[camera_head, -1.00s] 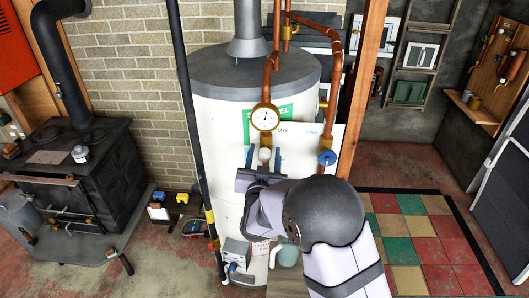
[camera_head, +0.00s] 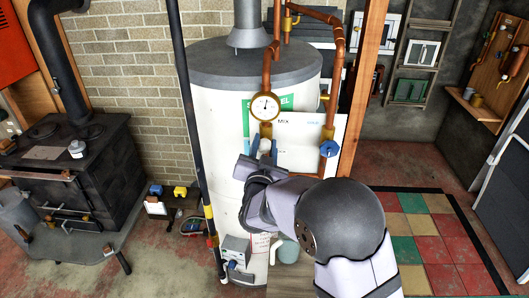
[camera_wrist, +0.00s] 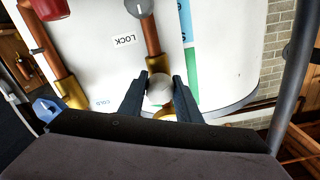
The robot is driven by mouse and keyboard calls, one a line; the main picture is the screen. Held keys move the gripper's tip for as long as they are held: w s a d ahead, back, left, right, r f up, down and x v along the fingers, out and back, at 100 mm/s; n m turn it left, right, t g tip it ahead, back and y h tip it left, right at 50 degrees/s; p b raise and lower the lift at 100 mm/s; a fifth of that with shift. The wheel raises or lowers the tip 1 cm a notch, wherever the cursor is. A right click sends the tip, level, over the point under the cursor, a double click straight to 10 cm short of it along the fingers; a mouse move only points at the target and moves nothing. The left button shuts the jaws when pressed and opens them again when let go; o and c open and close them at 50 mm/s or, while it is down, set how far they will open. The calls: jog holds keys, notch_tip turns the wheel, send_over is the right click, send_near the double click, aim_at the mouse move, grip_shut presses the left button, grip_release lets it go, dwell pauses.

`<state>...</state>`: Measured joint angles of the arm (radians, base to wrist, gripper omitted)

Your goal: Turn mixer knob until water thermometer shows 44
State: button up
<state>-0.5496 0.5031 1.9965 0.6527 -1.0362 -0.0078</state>
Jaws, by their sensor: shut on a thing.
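The round white-faced thermometer (camera_head: 265,107) with a brass rim sits on the copper pipe in front of the white tank. Its thin needle points roughly upward; the numbers are too small to read. Below it is the pale round mixer knob (camera_head: 265,147), partly hidden by my gripper and wrist. My gripper (camera_head: 263,149) is at the knob. In the wrist view my gripper (camera_wrist: 161,88) has one dark finger on each side of the whitish knob (camera_wrist: 159,90), shut on it. The thermometer's face is not visible in the wrist view.
A blue valve handle (camera_head: 329,149) is on the copper pipe to the right. A white panel marked MIX (camera_head: 300,130) lies behind the pipes. A dark pole (camera_head: 186,110) stands left of the tank, and a wooden post (camera_head: 363,85) stands right. A black stove (camera_head: 75,170) is far left.

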aim_at(264, 149)
dwell(0.3)
jog(key=o, duration=1.1)
jog(key=shift+c, duration=0.2)
jog(key=shift+s+b, duration=1.1)
jog(key=shift+s, duration=2.6)
